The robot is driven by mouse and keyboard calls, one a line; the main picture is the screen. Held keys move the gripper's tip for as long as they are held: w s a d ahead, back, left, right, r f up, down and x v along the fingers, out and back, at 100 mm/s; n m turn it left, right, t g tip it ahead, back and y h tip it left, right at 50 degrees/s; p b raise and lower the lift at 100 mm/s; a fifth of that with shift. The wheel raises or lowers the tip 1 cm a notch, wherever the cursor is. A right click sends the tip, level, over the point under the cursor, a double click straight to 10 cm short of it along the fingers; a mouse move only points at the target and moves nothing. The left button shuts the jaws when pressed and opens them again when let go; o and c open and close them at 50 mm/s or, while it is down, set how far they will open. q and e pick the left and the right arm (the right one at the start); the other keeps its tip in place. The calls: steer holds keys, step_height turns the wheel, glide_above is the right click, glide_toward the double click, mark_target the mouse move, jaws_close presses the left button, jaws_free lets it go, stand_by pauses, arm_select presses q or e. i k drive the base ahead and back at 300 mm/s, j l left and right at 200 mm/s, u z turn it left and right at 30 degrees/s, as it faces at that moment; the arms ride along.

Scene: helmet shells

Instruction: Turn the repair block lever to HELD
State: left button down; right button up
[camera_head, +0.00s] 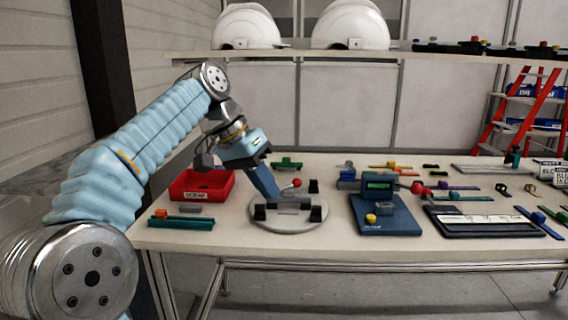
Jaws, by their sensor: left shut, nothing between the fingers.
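A round grey plate (289,222) on the table carries black blocks and a grey part in its middle. A red-knobbed lever (297,183) shows at this fixture, just right of my left gripper (273,193). My left gripper is shut and empty, pointing down over the plate's left side; I cannot tell whether it touches anything. A blue device (393,224) to the right has a green display, a yellow button and a red-knobbed handle (417,187) on its right side. I cannot tell which of the two levers is the repair block's, and no HELD mark is readable. My right gripper is not in view.
A red scrap bin (203,186) and teal bars (181,221) lie at the table's left. A black tray (483,224) and small coloured parts crowd the right. White helmet shells (350,27) stand on the shelf above. A red ladder (515,110) stands behind.

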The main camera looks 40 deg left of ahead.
mark_target(296, 182)
steer(key=i+j, duration=0.8)
steer(key=j, duration=0.25)
